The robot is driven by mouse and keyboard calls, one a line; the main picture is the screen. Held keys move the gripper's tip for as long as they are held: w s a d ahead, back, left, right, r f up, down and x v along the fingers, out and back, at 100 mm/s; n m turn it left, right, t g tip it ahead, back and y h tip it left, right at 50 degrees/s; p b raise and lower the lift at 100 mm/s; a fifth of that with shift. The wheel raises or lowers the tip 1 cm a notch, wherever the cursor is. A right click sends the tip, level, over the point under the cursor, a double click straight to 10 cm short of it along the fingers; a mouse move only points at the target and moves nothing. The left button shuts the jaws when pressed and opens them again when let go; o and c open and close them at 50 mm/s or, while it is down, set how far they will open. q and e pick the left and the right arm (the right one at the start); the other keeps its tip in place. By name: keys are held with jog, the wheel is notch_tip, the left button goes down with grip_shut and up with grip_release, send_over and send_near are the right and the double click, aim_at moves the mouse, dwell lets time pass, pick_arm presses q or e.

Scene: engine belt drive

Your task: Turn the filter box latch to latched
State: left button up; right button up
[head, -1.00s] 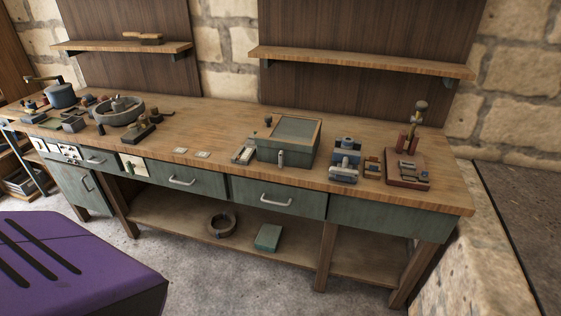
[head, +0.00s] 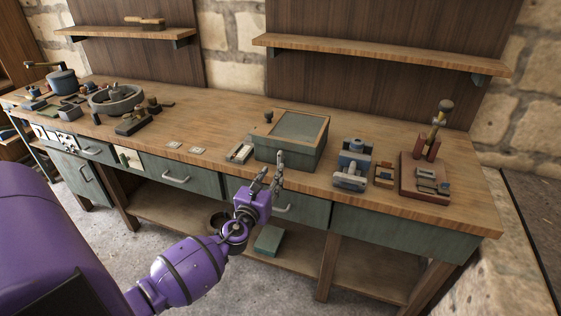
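The filter box (head: 292,142) is a green-grey box with a wood-framed top, standing on the workbench right of the middle in the head view. Its latch is a small grey upright piece on the front face; my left gripper's fingertips overlap that spot, so its position is hard to read. My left gripper (head: 271,172) is in front of the box, pointing up at its front face. Its two fingers are apart with nothing seen between them. I cannot tell whether a finger touches the latch. My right gripper is out of view.
A small grey device (head: 240,152) stands left of the box. A blue-grey vise-like part (head: 351,165) and a reddish base with a post (head: 425,180) stand to its right. A round tray (head: 117,98) and small parts fill the bench's left. A shelf (head: 380,55) hangs above.

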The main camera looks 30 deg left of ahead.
aim_at(279, 163)
pick_arm(q)
jog(key=shift+x, duration=0.85)
jog(key=x, duration=0.5)
jog(key=shift+w+f+b, duration=0.1)
jog(key=shift+b, duration=0.2)
jog(key=shift+w, duration=0.35)
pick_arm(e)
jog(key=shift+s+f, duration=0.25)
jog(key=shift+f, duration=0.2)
pick_arm(q)
jog(key=shift+c, duration=0.5)
